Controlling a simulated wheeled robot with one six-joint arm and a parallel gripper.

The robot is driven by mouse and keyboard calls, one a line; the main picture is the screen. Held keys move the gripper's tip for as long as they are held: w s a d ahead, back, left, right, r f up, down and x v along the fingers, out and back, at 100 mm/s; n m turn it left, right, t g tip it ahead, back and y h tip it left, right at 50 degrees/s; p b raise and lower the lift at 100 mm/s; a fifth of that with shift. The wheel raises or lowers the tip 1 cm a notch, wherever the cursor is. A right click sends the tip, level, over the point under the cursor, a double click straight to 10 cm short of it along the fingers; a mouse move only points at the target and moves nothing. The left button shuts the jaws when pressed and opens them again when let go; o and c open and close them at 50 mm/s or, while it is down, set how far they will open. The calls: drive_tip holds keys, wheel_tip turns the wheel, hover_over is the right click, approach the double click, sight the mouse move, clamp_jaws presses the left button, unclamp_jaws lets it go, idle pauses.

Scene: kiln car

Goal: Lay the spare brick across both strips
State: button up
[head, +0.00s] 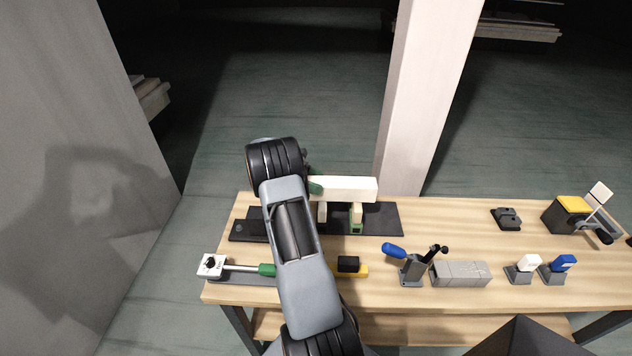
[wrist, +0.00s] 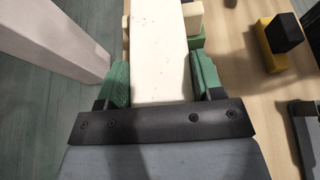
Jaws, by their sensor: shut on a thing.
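A long cream brick (head: 345,188) is held level in my gripper (head: 314,186) and points to the right in the head view. In the wrist view the brick (wrist: 160,45) lies between the two green finger pads of my gripper (wrist: 161,82), which is shut on it. Under the brick, two short cream strips stand on a dark mat (head: 385,219): a left strip (head: 322,213) and a right strip (head: 357,212) with a green part. The brick spans above both; whether it touches them I cannot tell. My arm hides the mat's left part.
A yellow and black block (head: 348,265) lies near my arm. A green-handled tool (head: 245,268) lies front left. A blue-handled clamp (head: 412,265), a grey block (head: 460,273) and small white and blue pieces stand along the front. A pale pillar (head: 425,100) rises behind the bench.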

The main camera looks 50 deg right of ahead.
drive_tip(key=o, duration=1.5)
drive_tip(key=shift+c, duration=0.2)
drive_tip(key=shift+f, duration=0.1)
drive_tip(key=shift+w+a, duration=0.1)
drive_tip(key=p+v, duration=0.2)
drive_tip(key=v, duration=0.5)
drive_tip(key=shift+w+a+r, duration=0.15)
drive_tip(key=shift+w+r, duration=0.05)
drive_tip(key=shift+w, duration=0.1)
drive_tip(key=shift+w, duration=0.1)
idle(0.6)
